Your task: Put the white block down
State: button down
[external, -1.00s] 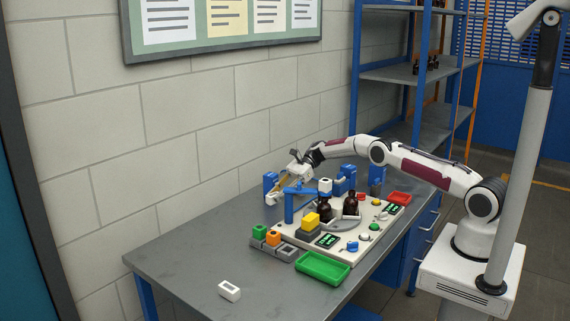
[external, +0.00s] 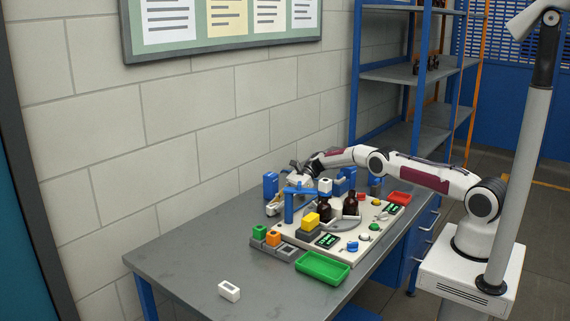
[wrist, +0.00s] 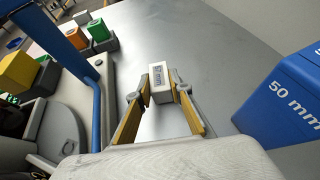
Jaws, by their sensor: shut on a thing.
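My gripper (wrist: 161,90) is shut on a white block (wrist: 159,78) with a dark marking on its face. The block sits between the two yellow-lined fingers, low over the grey table. I cannot tell whether it touches the surface. In the external view my gripper (external: 280,201) is at the far side of the table near the wall, with the block (external: 271,209) at its tip. A second white block (external: 229,291) with a dark opening lies alone at the near end of the table.
A blue block marked 50 mm (wrist: 287,105) stands close to the right of my gripper. A blue post frame (wrist: 91,95) and the station board with amber bottles (external: 351,204) are to the left. Grey holders with green and orange blocks (external: 274,238) stand nearer. Bare table (external: 200,255) lies beyond them.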

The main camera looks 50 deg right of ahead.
jog(key=shift+f, duration=0.2)
dwell(0.3)
jog(key=c, duration=1.8)
grip_release()
jog(key=shift+d+r, duration=0.3)
jog(key=shift+d, duration=0.35)
jog(key=shift+s+f+v, duration=0.1)
jog(key=shift+f+v, duration=0.05)
jog(key=shift+v, duration=0.9)
jog(key=shift+s+f+v, duration=0.1)
jog(key=shift+v, duration=0.95)
jog(key=shift+s+f+v, duration=0.1)
jog(key=shift+f+v, duration=0.05)
jog(key=shift+v, duration=0.95)
jog(key=shift+d, duration=0.1)
